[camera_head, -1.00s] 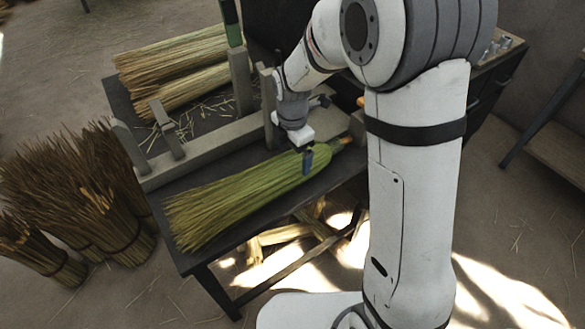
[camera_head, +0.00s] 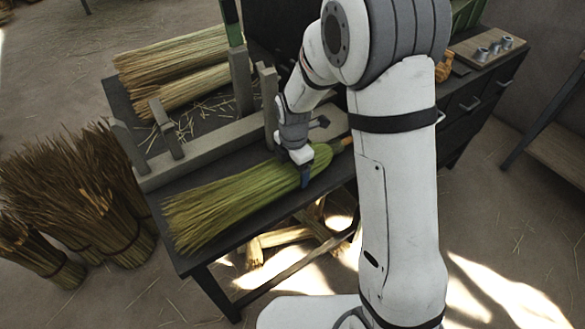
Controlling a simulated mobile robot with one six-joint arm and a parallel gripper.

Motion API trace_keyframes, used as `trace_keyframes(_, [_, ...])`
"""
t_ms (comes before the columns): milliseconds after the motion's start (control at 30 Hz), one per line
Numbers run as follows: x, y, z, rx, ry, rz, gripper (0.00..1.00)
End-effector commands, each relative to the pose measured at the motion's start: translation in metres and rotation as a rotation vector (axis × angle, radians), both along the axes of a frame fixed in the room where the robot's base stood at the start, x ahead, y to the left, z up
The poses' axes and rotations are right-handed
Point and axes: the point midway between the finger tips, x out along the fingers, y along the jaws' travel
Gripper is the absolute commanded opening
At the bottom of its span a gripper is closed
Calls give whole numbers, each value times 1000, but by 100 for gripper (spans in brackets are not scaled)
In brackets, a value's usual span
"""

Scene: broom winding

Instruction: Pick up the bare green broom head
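The green broom head (camera_head: 235,205) lies along the front of the dark bench, bristles fanned to the left. Its narrow bound end points right, to a short orange-brown stub near the arm. My gripper (camera_head: 305,176) is down at the narrow part of the broom head, pointing downward. A dark finger shows at the near side of the head. The other finger is hidden, so I cannot tell whether it is open or shut on the head.
A grey wooden rail (camera_head: 205,153) with upright posts runs behind the broom head. Pale straw bundles (camera_head: 175,65) lie at the back of the bench (camera_head: 190,262). Brown bundles (camera_head: 75,190) stand on the floor at left. A tray with metal cups (camera_head: 487,48) is at the right.

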Motion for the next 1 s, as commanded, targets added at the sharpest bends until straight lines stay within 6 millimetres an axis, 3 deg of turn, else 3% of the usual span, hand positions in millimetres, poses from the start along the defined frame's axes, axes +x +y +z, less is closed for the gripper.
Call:
trace_keyframes(533, [0,0,1,1,-1,-1,35])
trace_keyframes(767, [1,-1,5,1,-2,-2,33])
trace_keyframes(1000, [2,-1,47,2,-6,-2,33])
